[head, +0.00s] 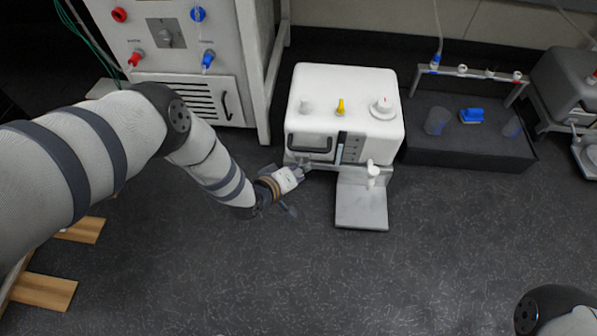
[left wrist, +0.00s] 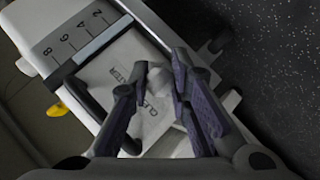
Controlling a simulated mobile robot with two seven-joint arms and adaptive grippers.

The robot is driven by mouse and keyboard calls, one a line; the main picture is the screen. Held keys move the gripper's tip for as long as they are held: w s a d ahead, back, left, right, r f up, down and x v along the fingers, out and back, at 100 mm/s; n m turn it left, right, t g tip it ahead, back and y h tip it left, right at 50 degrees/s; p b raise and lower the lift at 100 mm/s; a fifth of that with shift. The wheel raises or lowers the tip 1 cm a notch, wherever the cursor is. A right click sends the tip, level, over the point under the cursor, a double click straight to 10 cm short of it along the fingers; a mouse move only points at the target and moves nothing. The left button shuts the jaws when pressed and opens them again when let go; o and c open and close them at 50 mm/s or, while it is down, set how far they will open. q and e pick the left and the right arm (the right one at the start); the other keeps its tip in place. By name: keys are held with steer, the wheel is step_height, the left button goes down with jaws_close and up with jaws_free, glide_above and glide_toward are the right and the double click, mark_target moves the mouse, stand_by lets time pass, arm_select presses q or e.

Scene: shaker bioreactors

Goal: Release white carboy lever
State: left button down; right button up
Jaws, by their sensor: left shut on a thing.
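A white tap-like part (head: 373,171) stands above the grey tray (head: 361,210), right of the gripper. My right gripper is out of view.
A large white cabinet (head: 180,55) with red and blue fittings stands at the back left. A dark rack (head: 465,145) with beakers and a blue item is to the right. A grey device (head: 565,88) is at far right. The bench in front is clear.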

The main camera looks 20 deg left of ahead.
arm_select(q)
steer(key=shift+w+r, duration=0.1)
steer(key=shift+r, duration=0.05)
stand_by(0.5)
steer(key=c, duration=1.4)
jaws_free()
steer(key=shift+c, duration=0.2)
steer(key=v, duration=1.2)
steer(key=shift+w+r, duration=0.15)
steer(key=shift+r, duration=0.1)
steer(key=shift+g, duration=0.3)
